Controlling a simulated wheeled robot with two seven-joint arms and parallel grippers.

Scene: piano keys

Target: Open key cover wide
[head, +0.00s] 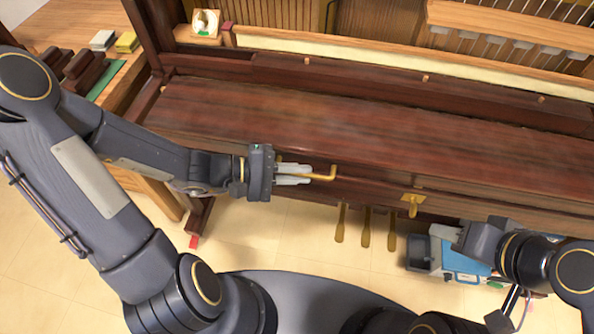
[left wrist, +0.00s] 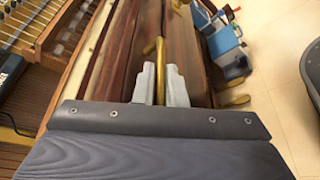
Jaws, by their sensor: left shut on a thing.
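The key cover (head: 330,119) is a long dark reddish-brown wooden panel across the piano's front, and it looks down. A brass handle (head: 331,174) is on the left part of its front. My left gripper (head: 305,174) is shut on this handle; the left wrist view also shows the handle (left wrist: 159,55) between the two grey fingers (left wrist: 160,86). A second brass handle (head: 412,203) sits further right on the front, with nothing on it. My right gripper (head: 446,231) is at the lower right, apart from the cover, and its finger gap is unclear.
Several brass pedals (head: 366,228) hang below the front. A blue and grey case (head: 462,264) is on the floor beneath my right gripper. The open piano top has a wooden rail (head: 510,27) and strings at the back. A wooden bench with small blocks (head: 127,42) stands left.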

